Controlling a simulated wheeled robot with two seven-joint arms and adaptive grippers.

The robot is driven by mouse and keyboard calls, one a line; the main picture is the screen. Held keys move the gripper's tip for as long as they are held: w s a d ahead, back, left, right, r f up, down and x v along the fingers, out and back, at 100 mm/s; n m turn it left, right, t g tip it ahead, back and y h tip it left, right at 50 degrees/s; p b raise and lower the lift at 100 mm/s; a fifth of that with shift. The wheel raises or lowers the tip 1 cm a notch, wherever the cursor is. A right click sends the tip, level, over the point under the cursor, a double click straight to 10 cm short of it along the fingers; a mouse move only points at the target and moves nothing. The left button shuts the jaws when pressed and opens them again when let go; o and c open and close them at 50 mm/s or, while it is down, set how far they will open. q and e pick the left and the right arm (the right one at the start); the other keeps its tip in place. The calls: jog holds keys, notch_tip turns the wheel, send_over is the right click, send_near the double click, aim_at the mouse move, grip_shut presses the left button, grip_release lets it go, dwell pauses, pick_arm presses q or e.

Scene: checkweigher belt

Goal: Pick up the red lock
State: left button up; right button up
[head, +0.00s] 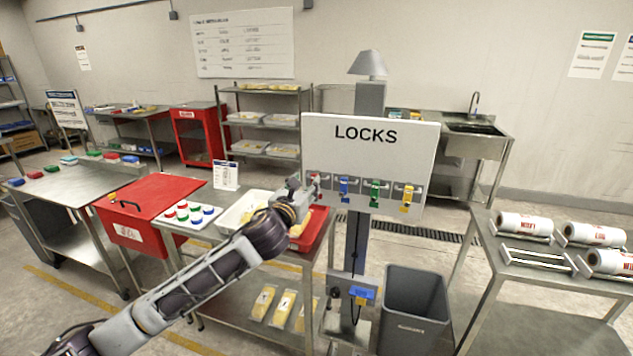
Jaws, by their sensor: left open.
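A white board marked LOCKS (365,150) stands on a grey post. Along its lower part hang a blue lock (345,188), a green lock (375,193) and a yellow lock (407,197). The red lock (316,180) is at the left end of this row, mostly hidden by my gripper. My left gripper (311,187) is open at the board's left edge, right by the red lock. I cannot tell whether its fingers touch the lock. My right gripper is not in view.
Below my left arm is a steel table with a white tray (232,222) and a red tray (322,224). A red box (150,198) stands to the left. A grey bin (413,305) stands right of the post. A table with white rolls (525,224) is at the right.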

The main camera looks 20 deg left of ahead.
aim_at(312, 179)
pick_arm(q)
jog(key=shift+w+d+f+p, duration=0.1)
jog(key=shift+w+d+p, duration=0.1)
jog(key=shift+w, duration=1.1)
jog(key=shift+w+d+f+p, duration=0.1)
jog(key=shift+w+d, duration=0.05)
jog(key=shift+w, duration=1.15)
jog(key=shift+r, duration=0.1)
grip_shut()
